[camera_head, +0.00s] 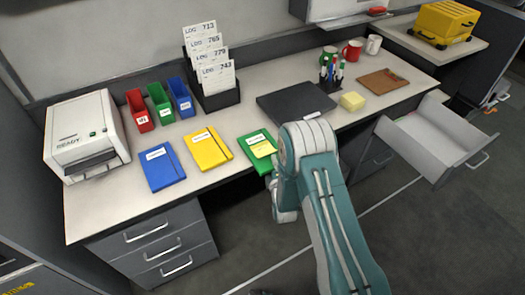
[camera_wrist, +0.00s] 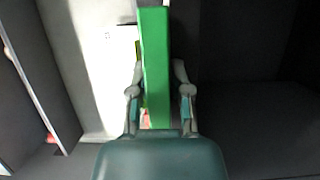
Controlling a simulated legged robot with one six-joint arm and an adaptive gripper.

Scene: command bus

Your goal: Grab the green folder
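The green folder (camera_head: 259,147) lies on the desk near its front edge, with a white label and a yellow note on it. My arm covers its right part. In the wrist view a long green face (camera_wrist: 156,70), apparently the folder seen nearly edge-on, runs up between the two fingers of my gripper (camera_wrist: 158,72). One finger is on each side of it; a narrow dark gap shows on the right, and the left finger is very close to it. My gripper looks open around it; firm contact is not visible. In the head view my arm hides the fingers.
A yellow folder (camera_head: 208,149) and a blue folder (camera_head: 161,167) lie to the left on the desk (camera_head: 110,203). A black laptop-like slab (camera_head: 295,102) and a yellow block (camera_head: 352,101) are behind my arm. An open drawer (camera_head: 440,137) juts out at the right.

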